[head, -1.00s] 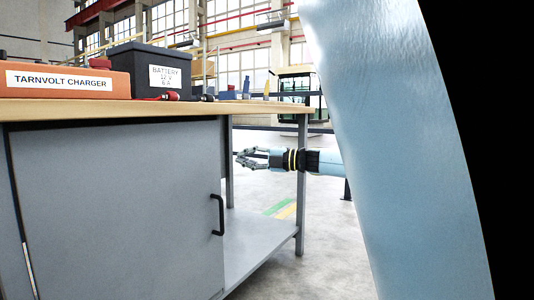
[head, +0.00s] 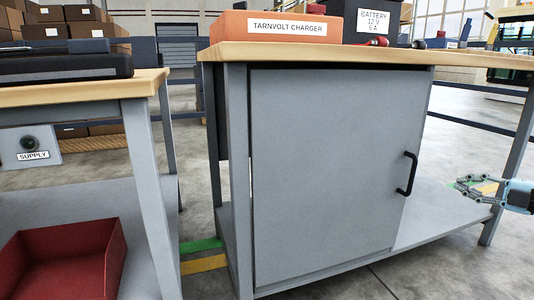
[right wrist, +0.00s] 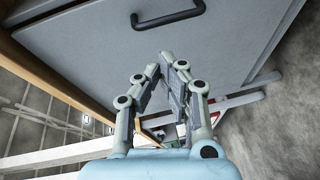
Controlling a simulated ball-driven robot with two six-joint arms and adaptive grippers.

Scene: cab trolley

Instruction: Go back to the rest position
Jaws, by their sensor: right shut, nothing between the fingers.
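My right gripper (head: 460,188) is at the right edge of the head view, in front of the workbench and to the right of the door handle. It is shut and empty, its fingertips drawn together, and it is apart from the handle. In the right wrist view the fingers (right wrist: 160,68) point toward the grey cabinet door (right wrist: 220,35), with the black handle (right wrist: 166,18) beyond them. In the head view the door (head: 320,180) is closed and its black handle (head: 407,173) is free. My left gripper is not in view.
The workbench top (head: 300,52) carries an orange Tarnvolt charger (head: 268,30) and a black battery (head: 365,17). A second table (head: 140,88) stands at the left, with a red bin (head: 65,262) on its lower shelf. A narrow floor gap separates the two.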

